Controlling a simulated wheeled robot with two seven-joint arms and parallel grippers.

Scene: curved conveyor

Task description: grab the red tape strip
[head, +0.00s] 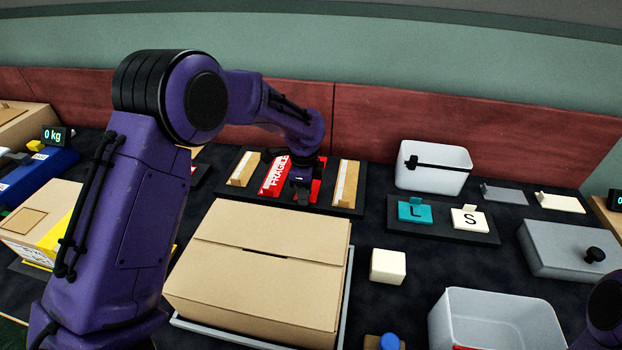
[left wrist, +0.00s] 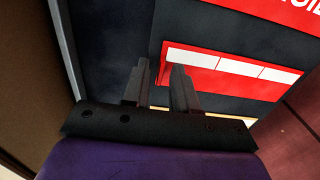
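Two red pieces lie side by side on a black tray (head: 251,197) behind the big cardboard box. One is a red strip with white FRAGILE lettering (head: 272,178); its edge also shows in the left wrist view (left wrist: 285,12). The other is a red piece with white panels (left wrist: 232,67), partly hidden by my gripper in the head view. My left gripper (left wrist: 160,75) is over this second piece, fingers apart. The piece's near end is close to the right finger; I cannot tell whether they touch. My right gripper is out of view.
Tan strips (head: 345,183) flank the red pieces on the tray. The closed cardboard box (head: 260,270) stands in front. A white bin (head: 433,168), teal L block (head: 414,211), white S block (head: 469,218) and cream cube (head: 388,266) are to the right.

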